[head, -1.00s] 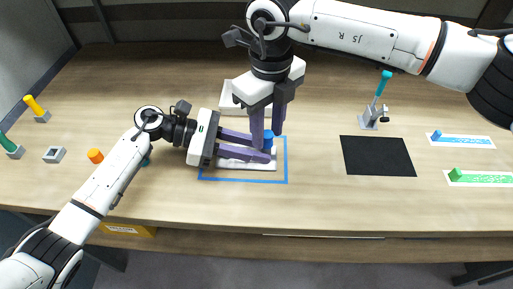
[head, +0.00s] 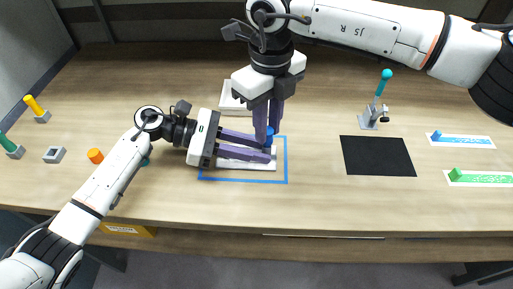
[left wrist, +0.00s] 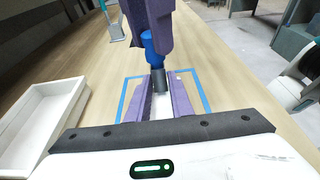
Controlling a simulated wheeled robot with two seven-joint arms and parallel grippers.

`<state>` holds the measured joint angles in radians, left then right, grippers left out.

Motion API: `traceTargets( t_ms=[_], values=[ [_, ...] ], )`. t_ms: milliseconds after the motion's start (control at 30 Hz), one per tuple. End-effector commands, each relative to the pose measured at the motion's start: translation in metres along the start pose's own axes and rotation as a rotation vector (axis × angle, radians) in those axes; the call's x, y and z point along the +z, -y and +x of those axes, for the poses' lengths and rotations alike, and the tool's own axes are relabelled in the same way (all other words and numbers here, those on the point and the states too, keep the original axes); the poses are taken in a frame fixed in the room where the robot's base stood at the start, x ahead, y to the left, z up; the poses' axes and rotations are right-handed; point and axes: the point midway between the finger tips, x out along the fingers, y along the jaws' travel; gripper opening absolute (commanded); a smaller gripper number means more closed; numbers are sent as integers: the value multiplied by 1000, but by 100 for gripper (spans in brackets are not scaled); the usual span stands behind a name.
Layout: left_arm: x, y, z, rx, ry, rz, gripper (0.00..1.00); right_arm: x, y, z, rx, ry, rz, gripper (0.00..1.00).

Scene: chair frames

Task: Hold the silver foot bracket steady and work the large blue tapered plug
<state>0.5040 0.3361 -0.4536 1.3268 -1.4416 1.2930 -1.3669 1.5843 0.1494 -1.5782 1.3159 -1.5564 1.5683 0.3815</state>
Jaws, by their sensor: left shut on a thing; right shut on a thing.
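The large blue tapered plug (head: 269,134) stands upright at the far end of the left gripper's fingers. It also shows in the left wrist view (left wrist: 150,46), above a grey socket (left wrist: 158,78). That socket looks like part of the silver foot bracket, mostly hidden by the fingers. My left gripper (head: 268,150) lies low and level and is shut on the bracket. My right gripper (head: 268,132) points down from above and is shut on the blue plug. Whether the plug's lower end sits inside the socket I cannot tell exactly.
A blue-outlined area (head: 284,165) surrounds the work spot. A white tray (head: 230,97) stands behind it. A black mat (head: 378,156) and a silver clamp with a teal handle (head: 374,115) are to the right. An orange plug (head: 95,156) and a grey socket (head: 54,155) lie left.

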Motion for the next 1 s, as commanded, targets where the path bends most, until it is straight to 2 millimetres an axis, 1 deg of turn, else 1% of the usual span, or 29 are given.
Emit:
traceTargets(
  t_ms=[33, 500, 600, 867, 1000],
  values=[
    [-7, 1, 0, -1, -12, -6, 0, 0, 0, -4, -1, 1, 0, 0],
    [-7, 1, 0, -1, -12, -6, 0, 0, 0, -41, -2, 1, -1, 0],
    [-7, 1, 0, -1, -12, -6, 0, 0, 0, -44, -2, -1, -1, 0],
    [-7, 1, 0, -1, -12, -6, 0, 0, 1, -45, -1, -1, 0, 0],
    [-7, 1, 0, -1, -12, -6, 0, -6, 7, -53, -1, 1, 1, 0]
  ],
)
